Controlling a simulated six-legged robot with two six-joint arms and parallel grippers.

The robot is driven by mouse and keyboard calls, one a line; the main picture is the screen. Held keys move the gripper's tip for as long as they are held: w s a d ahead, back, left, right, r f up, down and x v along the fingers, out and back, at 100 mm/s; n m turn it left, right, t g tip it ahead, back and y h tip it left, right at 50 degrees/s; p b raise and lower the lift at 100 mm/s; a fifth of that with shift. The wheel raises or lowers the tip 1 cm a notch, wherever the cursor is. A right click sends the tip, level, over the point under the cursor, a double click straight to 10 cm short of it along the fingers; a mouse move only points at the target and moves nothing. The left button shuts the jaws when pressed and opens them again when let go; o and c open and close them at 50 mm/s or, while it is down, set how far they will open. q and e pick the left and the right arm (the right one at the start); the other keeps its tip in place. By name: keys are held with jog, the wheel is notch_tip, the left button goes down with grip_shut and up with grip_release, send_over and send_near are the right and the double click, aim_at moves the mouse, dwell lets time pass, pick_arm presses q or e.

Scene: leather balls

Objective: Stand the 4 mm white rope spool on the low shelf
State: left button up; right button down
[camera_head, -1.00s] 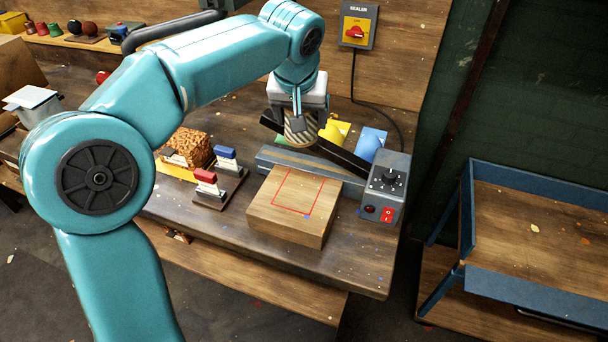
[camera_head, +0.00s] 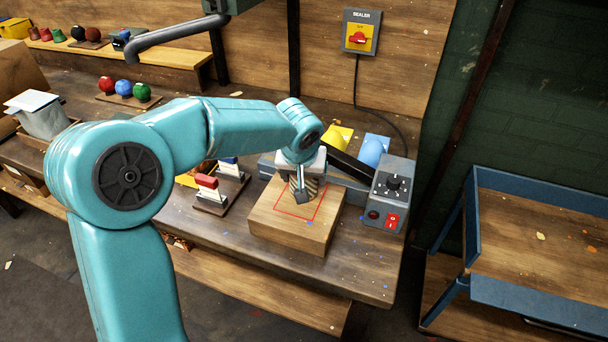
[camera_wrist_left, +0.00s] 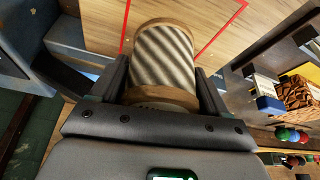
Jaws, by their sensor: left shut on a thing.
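My left gripper (camera_head: 303,195) is shut on a rope spool and points down over a wooden block (camera_head: 268,222) on the bench. The spool (camera_wrist_left: 163,58) has pale and dark slanting stripes and brown end discs; in the left wrist view it lies between both fingers. In the head view the gripper mostly hides it. It is over the red square outline (camera_head: 283,211) on the block's top; I cannot tell whether it touches. A low wooden ledge (camera_head: 170,62) runs along the bench's back left. My right gripper is not in view.
A grey sealer with a control box (camera_head: 391,192) stands right behind the block. Yellow and blue items (camera_head: 372,150) are behind it. Red and blue stamp-like pieces (camera_head: 208,190) stand left of the block. A blue-framed cart (camera_head: 530,285) is at right.

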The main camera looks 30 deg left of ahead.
pick_arm(q)
jog(key=shift+s+f, duration=0.1)
jog(key=o, duration=1.2)
